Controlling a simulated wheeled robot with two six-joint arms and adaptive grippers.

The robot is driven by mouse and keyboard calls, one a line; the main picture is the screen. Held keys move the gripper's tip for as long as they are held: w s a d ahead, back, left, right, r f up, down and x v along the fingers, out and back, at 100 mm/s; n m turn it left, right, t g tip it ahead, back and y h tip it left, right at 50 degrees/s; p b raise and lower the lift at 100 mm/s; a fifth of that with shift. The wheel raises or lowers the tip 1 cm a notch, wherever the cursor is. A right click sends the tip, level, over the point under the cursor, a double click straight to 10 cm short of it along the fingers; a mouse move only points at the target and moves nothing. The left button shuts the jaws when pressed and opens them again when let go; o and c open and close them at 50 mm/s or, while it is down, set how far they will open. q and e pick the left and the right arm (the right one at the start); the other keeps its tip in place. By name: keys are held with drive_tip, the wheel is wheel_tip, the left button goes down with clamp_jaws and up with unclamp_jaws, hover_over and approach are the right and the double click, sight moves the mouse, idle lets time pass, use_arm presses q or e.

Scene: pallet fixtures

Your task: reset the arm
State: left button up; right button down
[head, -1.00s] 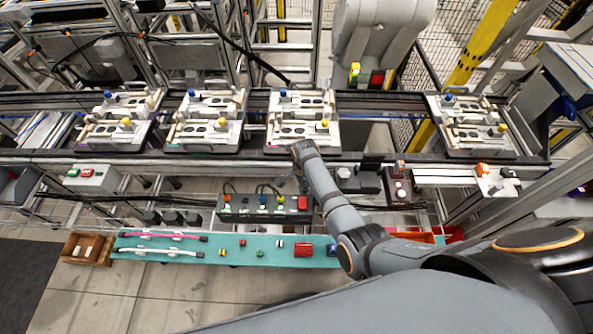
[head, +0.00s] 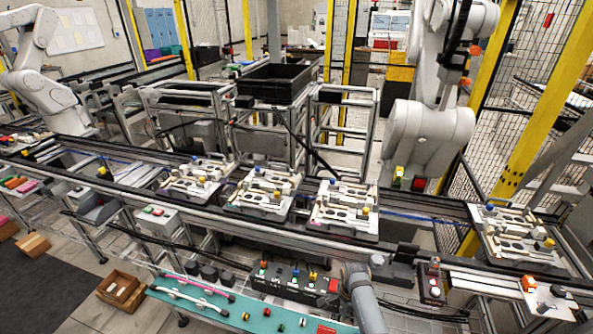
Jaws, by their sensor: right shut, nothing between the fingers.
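My right arm (head: 366,302) comes up from the bottom edge, right of the middle. My right gripper (head: 344,284) is small and dark beside the arm's end, over the right end of the black button box (head: 288,278). It is shut and holds nothing; its fingers are hard to make out. My left gripper is not in view.
A teal board (head: 240,312) with cables and small parts lies in front of the button box. Behind runs a conveyor with several pallet fixtures (head: 348,207). A wooden box (head: 120,290) stands on the floor at left. White robot arms stand behind the line.

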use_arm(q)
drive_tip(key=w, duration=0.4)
use_arm(e)
drive_tip(key=s+d+r+n+t, duration=0.2)
drive_tip(key=s+d+r+n, duration=0.6)
drive_tip(key=s, duration=0.3)
drive_tip(key=s+r+n+t+h, duration=0.1)
drive_tip(key=s+r+n, duration=0.6)
drive_tip(key=r, duration=0.1)
drive_tip(key=s+d+f+b, duration=0.1)
drive_tip(key=d+f+b, duration=0.1)
drive_tip(key=f, duration=1.2)
drive_tip(key=s+d+f+b, duration=0.1)
drive_tip(key=f+b, duration=0.1)
drive_tip(key=f, duration=1.3)
use_arm(q)
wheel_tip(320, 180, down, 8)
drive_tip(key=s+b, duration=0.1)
drive_tip(key=b, duration=0.2)
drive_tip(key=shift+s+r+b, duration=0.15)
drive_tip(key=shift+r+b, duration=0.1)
drive_tip(key=shift+b, duration=0.05)
use_arm(e)
drive_tip(key=s+d+f+g, duration=0.1)
drive_tip(key=s+f+g, duration=0.1)
drive_tip(key=s+f, duration=1.7)
drive_tip(key=shift+s+d+f, duration=0.15)
drive_tip(key=shift+d+f, duration=0.1)
drive_tip(key=shift+f, duration=0.6)
